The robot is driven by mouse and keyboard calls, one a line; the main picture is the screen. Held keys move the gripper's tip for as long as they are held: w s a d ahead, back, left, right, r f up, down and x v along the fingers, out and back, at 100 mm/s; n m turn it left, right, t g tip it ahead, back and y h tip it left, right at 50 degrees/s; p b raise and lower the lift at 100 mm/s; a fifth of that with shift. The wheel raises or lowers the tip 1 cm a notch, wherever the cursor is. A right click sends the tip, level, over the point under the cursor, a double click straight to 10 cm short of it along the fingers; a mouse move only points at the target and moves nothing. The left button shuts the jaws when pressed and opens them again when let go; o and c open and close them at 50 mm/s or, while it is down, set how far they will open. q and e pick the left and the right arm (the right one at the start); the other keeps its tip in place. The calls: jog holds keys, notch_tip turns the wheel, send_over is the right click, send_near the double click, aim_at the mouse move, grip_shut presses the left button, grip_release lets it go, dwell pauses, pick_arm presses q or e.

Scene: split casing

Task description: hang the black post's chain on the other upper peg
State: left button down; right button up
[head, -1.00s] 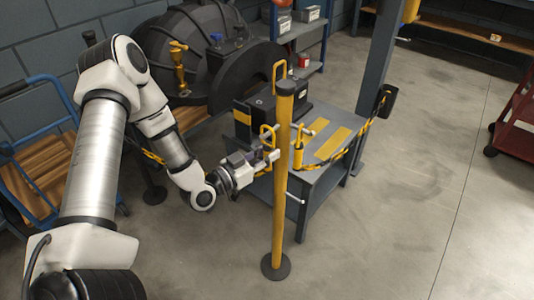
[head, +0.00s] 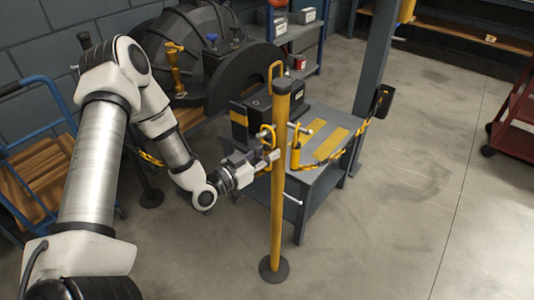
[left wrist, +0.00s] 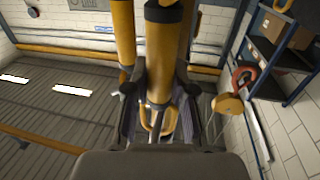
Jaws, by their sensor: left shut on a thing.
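The yellow post (head: 278,200) with a dark cap stands in front of the table. White upper pegs stick out from it, one to the right (head: 304,130). A yellow hooked end (head: 295,155) of a yellow-black chain is at the right side. My left gripper (head: 266,158) is shut on a yellow chain end (head: 267,134) at the post's left side, close to the post. In the left wrist view a yellow part (left wrist: 160,75) is between its fingers; whether it is on a peg is unclear. The black post (head: 149,180) is partly hidden behind my left arm. My right gripper is out of view.
A grey table (head: 325,178) with a black box (head: 262,108) stands close behind the yellow post. A large dark round casing (head: 205,55) is at the back, a blue cart (head: 45,150) at the left.

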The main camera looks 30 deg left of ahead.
pick_arm(q)
jog(key=c, duration=0.9)
grip_release()
jog(key=shift+s, duration=0.1)
jog(key=v, duration=0.7)
jog(key=shift+s, duration=0.2)
jog(key=shift+r, duration=0.1)
